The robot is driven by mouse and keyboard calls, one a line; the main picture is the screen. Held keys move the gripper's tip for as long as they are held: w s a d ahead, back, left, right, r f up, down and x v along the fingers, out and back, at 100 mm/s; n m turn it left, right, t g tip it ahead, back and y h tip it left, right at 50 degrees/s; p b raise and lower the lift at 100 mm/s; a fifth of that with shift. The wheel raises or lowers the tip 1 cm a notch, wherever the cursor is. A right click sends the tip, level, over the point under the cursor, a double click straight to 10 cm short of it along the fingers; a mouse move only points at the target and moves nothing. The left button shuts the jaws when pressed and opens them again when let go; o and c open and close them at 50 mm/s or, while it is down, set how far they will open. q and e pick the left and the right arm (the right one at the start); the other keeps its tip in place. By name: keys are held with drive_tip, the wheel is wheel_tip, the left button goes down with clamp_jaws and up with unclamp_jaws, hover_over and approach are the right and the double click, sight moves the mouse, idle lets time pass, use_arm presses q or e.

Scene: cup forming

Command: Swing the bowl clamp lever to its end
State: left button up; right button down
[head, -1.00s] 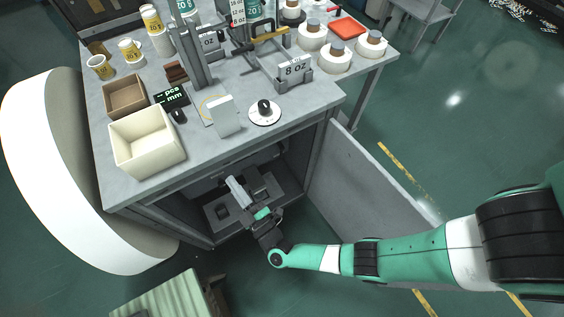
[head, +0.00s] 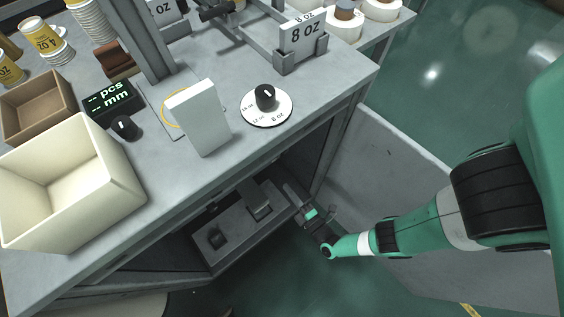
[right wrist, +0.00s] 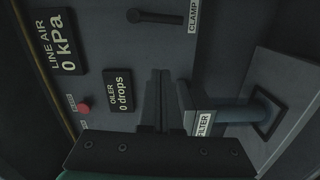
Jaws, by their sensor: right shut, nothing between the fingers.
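In the right wrist view a dark bar-shaped lever (right wrist: 155,17) lies across the grey panel near the top, beside a white CLAMP label (right wrist: 193,15). A grey-blue cylinder (right wrist: 235,113) stands out beside the FILTER label (right wrist: 204,124). My right gripper (right wrist: 163,85) is shut and empty, with its fingers in front of the panel between the oiler display and the cylinder. It looks apart from the lever. In the head view my right gripper (head: 291,191) reaches into the open cabinet below the bench, where the lever cannot be made out. My left gripper does not show.
The wrist view shows a LINE AIR display (right wrist: 62,42) at 0 kPa, an OILER display (right wrist: 120,90) at 0 drops and a red button (right wrist: 83,109). A grey tray (head: 235,240) lies inside the cabinet.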

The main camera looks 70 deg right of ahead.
sight(282, 157)
use_arm(q)
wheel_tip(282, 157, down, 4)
drive_tip(key=b, duration=0.3)
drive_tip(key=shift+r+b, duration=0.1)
drive_tip(key=shift+b, duration=0.2)
use_arm(e)
drive_tip(key=w+d, duration=0.5)
drive_tip(key=d, duration=0.3)
drive_tip(key=shift+w+d+f, duration=0.15)
drive_tip(key=shift+d+f, duration=0.05)
drive_tip(key=shift+d, duration=0.15)
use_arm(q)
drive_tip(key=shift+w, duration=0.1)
